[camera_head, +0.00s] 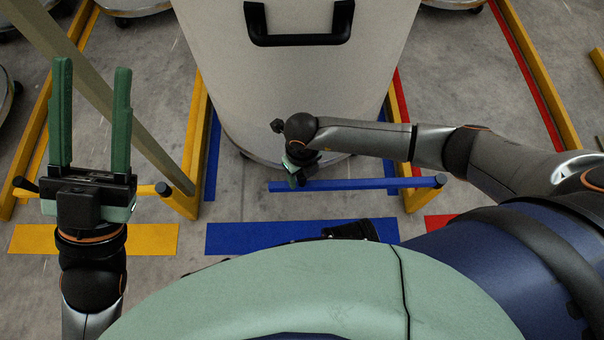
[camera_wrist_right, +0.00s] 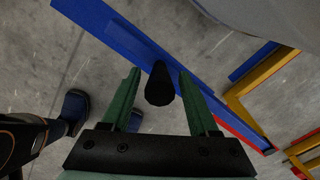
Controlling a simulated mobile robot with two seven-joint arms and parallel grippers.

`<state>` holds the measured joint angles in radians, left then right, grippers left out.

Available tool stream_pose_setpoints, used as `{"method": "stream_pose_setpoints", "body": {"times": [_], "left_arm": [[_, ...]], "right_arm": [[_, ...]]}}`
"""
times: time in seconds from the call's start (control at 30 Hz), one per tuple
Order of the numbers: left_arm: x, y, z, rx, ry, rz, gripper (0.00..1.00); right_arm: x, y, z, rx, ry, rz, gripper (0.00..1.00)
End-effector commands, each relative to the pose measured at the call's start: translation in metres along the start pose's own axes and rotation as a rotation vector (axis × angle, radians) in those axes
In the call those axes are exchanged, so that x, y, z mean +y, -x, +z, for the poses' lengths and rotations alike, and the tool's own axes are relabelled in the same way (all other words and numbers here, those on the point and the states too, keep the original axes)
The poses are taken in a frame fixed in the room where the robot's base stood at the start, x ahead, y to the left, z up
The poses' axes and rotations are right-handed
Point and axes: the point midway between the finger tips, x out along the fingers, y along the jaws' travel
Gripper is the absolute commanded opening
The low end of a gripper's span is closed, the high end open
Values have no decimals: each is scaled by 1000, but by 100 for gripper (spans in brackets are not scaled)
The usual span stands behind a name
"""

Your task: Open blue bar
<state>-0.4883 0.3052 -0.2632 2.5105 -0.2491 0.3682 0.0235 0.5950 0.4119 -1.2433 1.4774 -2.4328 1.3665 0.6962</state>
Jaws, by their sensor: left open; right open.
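The blue bar (camera_head: 360,184) lies level across the front of a big pale can (camera_head: 300,90) with a black handle. My right gripper (camera_head: 294,178) points down at the bar's left end, its fingers mostly hidden by the wrist. In the right wrist view, a black cylindrical grip (camera_wrist_right: 159,88) stands between the open green fingers, with gaps on both sides and no clear contact. A blue band runs behind it; I cannot tell bar from floor stripe there. My left gripper (camera_head: 92,75) is open and empty, pointing away from me at the left.
A yellow bar (camera_head: 150,190) with a black grip closes the bay to the left. Yellow posts and rails (camera_head: 195,140) stand beside the can. A blue floor stripe (camera_head: 270,237) and a yellow floor stripe (camera_head: 130,239) lie in front. Grey floor shows between the bays.

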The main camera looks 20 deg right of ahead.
Motion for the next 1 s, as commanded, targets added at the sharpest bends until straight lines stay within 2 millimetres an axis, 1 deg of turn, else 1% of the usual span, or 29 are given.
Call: {"method": "stream_pose_setpoints", "body": {"times": [0.1, 0.63, 1.0], "left_arm": [[0, 0, 0, 0, 1, 0, 50], [0, 0, 0, -1, 3, -1, 50], [0, 0, 0, -1, 3, -1, 50]], "right_arm": [[0, 0, 0, 0, 0, 1, 61], [0, 1, 0, 0, 0, 1, 1], [0, 1, 0, -1, 0, 1, 0]]}}
